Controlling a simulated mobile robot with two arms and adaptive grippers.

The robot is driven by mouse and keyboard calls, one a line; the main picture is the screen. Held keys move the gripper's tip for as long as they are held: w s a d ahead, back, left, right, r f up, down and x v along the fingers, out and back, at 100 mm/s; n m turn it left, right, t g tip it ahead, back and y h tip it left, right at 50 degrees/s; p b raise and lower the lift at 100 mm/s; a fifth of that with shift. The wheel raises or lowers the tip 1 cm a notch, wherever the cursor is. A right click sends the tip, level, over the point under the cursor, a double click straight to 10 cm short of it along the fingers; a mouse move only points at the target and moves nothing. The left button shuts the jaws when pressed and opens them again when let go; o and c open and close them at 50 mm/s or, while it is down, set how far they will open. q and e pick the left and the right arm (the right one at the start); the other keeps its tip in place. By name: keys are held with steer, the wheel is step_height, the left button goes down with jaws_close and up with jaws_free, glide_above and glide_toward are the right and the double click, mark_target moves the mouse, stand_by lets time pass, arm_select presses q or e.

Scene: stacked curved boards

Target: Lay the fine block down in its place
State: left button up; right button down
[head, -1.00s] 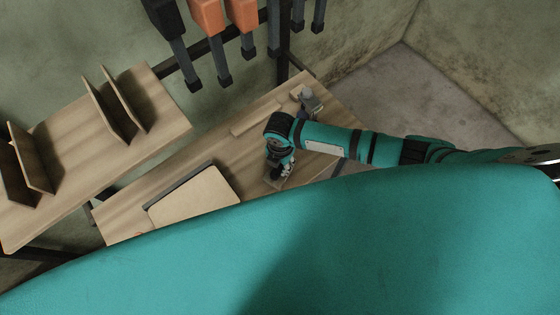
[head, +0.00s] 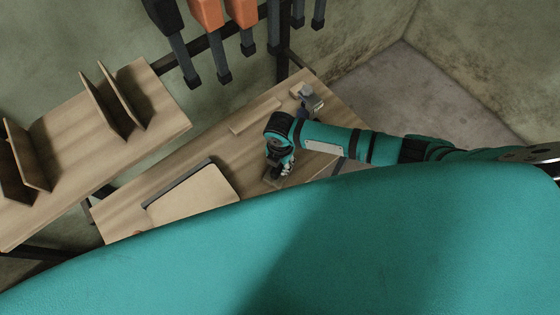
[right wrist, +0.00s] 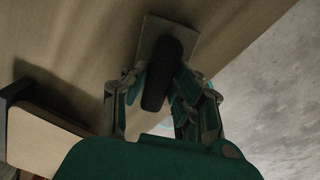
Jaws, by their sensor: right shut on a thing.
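The fine block is a flat grey-tan plate with a dark rounded handle (right wrist: 165,68); the handle points toward the camera in the right wrist view. My right gripper (right wrist: 161,82) is shut on this handle, one finger on each side. In the head view the right gripper (head: 280,170) is low over the wooden bench (head: 125,205), and an edge of the block's plate shows under it. I cannot tell whether the plate touches the bench top. My left gripper is not in view.
A pale board (head: 195,203) with a dark edge lies left of the gripper. A thin wooden strip (head: 255,116) and a grey object (head: 311,99) lie farther back. A shelf (head: 75,128) with upright boards is at left. Tools (head: 210,40) hang behind. My teal body hides the front.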

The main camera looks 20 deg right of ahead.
steer(key=c, duration=1)
jaws_free()
step_height(320, 180, up, 12)
